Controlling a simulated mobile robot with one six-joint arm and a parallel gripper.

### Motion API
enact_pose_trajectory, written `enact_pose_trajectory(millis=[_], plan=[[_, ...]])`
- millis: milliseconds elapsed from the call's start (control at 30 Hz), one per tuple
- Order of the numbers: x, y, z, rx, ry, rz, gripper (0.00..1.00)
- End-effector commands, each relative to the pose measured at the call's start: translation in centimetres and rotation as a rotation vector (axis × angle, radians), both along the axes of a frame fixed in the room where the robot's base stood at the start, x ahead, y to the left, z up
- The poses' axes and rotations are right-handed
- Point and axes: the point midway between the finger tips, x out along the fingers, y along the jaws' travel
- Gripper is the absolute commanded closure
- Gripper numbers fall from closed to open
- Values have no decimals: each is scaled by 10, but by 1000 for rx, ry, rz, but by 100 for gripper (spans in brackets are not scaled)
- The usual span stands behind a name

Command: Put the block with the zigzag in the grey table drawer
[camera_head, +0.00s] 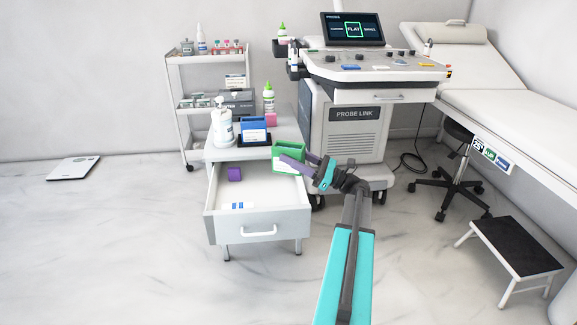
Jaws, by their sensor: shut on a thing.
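My gripper (290,164) is at the right side of the open drawer, with its fingers across a green block (288,146) with a white lower face. It appears shut on this green block, though the fingers hide part of it. No zigzag can be made out on it at this size. The grey table drawer (257,228) is pulled out toward me. In it, a small purple block (234,174) sits at the back left, and a white item with blue marks (238,206) lies near the front.
On the grey table (225,153) above the drawer stand a white pump bottle (222,128), a blue block with a white face (253,130) on a black tray, a green-capped bottle (268,98) and a pink item (270,119). The probe cart (345,130) stands close on the right.

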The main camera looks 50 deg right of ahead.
Motion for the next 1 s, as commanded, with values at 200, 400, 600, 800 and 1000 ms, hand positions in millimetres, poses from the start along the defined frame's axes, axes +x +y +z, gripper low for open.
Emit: enact_pose_trajectory(millis=[200,400,600,800,1000], plan=[[12,6,-2,0,-3,1,99],[11,5,-26,1,-2,-1,99],[11,5,-35,0,-2,-1,99],[11,5,-35,0,-2,-1,99],[11,4,-36,0,-2,-1,99]])
